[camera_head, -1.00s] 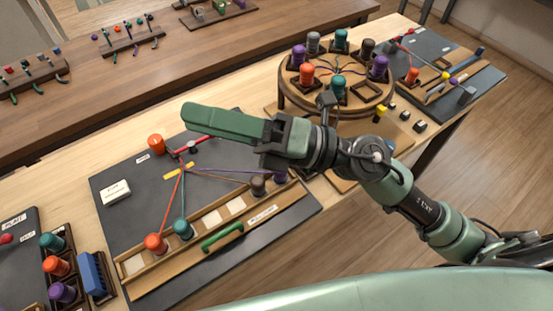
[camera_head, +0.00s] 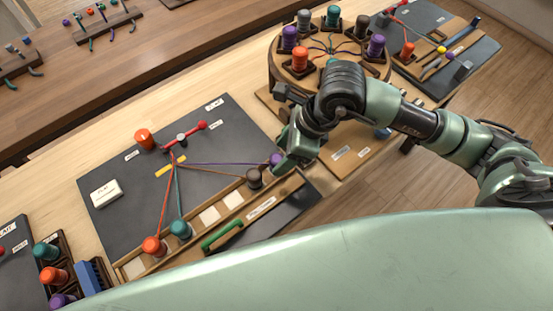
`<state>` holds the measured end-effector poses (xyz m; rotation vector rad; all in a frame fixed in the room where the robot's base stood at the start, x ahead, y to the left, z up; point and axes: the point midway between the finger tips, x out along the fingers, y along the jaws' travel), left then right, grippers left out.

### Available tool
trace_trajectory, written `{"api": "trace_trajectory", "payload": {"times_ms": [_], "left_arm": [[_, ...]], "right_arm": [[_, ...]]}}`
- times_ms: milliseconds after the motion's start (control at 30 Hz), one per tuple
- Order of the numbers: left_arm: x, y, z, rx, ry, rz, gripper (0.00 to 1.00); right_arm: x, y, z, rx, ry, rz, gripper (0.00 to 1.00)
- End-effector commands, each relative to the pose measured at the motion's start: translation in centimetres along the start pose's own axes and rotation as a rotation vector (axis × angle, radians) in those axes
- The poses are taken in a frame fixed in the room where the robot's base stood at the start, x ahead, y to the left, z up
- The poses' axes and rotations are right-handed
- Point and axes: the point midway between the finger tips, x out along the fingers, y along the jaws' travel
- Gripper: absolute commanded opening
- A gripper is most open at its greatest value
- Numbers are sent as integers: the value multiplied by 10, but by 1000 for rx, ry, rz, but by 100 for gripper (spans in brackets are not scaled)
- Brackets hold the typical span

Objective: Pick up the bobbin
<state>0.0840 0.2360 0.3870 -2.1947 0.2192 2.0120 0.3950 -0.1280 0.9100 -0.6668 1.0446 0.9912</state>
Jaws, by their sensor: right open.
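On the dark braiding board (camera_head: 215,135), cords run from near a yellow strip (camera_head: 171,165) to bobbins. An orange bobbin (camera_head: 153,246) and a teal bobbin (camera_head: 180,230) stand at the near-left end of a wooden slotted rail (camera_head: 131,266). A dark brown bobbin (camera_head: 254,178) and a purple bobbin (camera_head: 276,159) stand towards its right end. Another orange bobbin (camera_head: 144,138) stands at the board's far side. My right gripper (camera_head: 284,166) is at the purple bobbin, partly covering it; its jaws are open, and contact cannot be told. My left gripper is out of view.
A round wooden stand (camera_head: 277,75) with several bobbins is behind my right arm. A rack at lower left holds teal, orange (camera_head: 54,274) and purple bobbins beside a blue block (camera_head: 90,278).

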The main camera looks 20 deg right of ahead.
Motion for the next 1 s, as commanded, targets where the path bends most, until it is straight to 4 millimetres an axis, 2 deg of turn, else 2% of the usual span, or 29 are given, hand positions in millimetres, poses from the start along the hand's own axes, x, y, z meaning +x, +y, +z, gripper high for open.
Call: {"api": "trace_trajectory", "payload": {"times_ms": [100,233,500,533,700,733,1000], "left_arm": [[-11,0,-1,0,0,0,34],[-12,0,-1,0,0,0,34],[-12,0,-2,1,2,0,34],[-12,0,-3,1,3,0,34],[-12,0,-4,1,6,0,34],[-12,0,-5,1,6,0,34],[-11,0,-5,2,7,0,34]], "right_arm": [[17,-2,0,3,1,5,57],[33,-2,0,3,-1,4,57],[38,-2,0,0,-2,2,57],[38,-2,0,0,-2,2,54],[38,-2,0,0,-2,2,7],[38,-2,0,0,-2,2,0],[37,-2,0,0,-3,2,0]]}}
